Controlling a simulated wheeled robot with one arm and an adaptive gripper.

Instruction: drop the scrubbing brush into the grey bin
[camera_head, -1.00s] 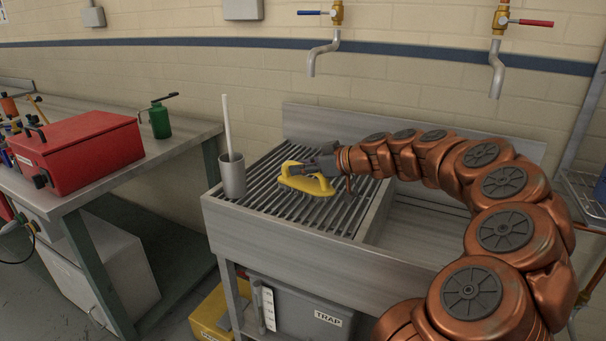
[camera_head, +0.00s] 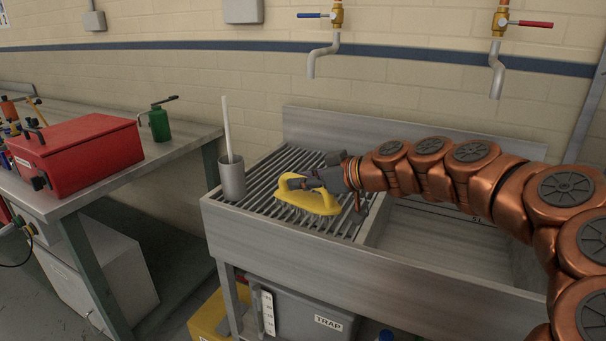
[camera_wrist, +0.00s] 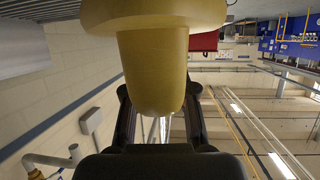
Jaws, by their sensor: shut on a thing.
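The scrubbing brush (camera_head: 318,203) is yellow with pale bristles underneath. In the head view it is over the slatted drainboard (camera_head: 262,200), toward the front; I cannot tell whether its bristles still touch the slats. My gripper (camera_head: 306,182) is shut on its yellow handle. In the wrist view the yellow handle (camera_wrist: 152,70) fills the upper middle, between the fingers. I cannot make out a grey bin for certain; a grey box marked TRAP (camera_head: 300,308) stands under the sink.
A grey cup (camera_head: 232,182) with a white stick stands at the drainboard's left edge. The open sink basin (camera_head: 445,245) lies to the right. A yellow container (camera_head: 210,318) is below. A red toolbox (camera_head: 85,155) and a green can (camera_head: 159,123) stand on the left bench.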

